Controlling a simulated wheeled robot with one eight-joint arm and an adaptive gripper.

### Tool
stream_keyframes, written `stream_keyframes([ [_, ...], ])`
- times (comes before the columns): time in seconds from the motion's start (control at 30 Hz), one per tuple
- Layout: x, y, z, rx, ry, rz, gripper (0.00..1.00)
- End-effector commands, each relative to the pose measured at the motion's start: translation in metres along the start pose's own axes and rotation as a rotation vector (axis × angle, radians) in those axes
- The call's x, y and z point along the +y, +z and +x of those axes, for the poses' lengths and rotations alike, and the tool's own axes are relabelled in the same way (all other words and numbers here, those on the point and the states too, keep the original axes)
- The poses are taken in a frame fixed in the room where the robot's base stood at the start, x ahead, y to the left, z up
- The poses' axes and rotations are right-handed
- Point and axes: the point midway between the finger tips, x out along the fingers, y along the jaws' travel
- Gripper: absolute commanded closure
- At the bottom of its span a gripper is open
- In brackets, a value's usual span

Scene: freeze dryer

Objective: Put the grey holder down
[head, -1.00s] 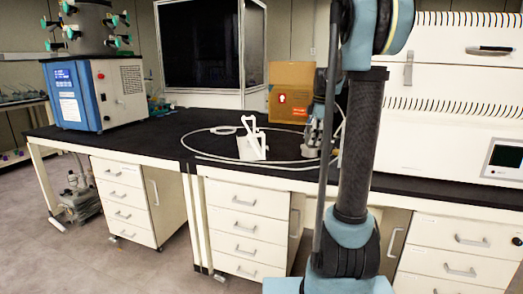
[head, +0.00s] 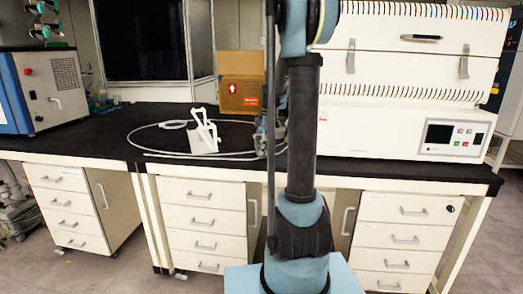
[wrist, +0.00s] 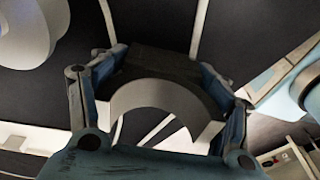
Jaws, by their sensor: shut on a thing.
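The grey holder (wrist: 165,92), a curved arch-shaped piece with a darker block behind it, sits between the fingers of my gripper (wrist: 158,68) in the wrist view. My gripper is shut on it. In the head view my gripper (head: 268,132) is over the right part of the black bench top (head: 100,128), mostly hidden behind my own arm. The holder cannot be made out there, and I cannot tell how high it is above the bench.
A white stand (head: 204,138) is on the bench left of my gripper, with a pale hose (head: 140,140) looped around it. A cardboard box (head: 240,90) is behind. A large white machine (head: 400,125) fills the right. Bare bench lies at left, near the blue-and-white unit (head: 38,90).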

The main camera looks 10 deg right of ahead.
Motion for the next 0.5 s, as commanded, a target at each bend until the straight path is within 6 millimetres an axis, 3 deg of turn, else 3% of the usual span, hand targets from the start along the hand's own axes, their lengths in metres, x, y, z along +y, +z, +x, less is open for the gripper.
stream_keyframes([
  [0.23,-0.0001,0.0002,0.0003,0.0,0.0,0.0,0.71],
  [0.27,-0.0001,0.0003,0.0004,0.0,0.0,0.0,0.26],
  [0.3,-0.0001,0.0003,0.0004,0.0,0.0,0.0,0.17],
  [0.37,-0.0001,0.0003,0.0003,0.0,0.0,0.0,0.07],
  [0.5,-0.0001,0.0004,0.0003,0.0,0.0,0.001,0.07],
])
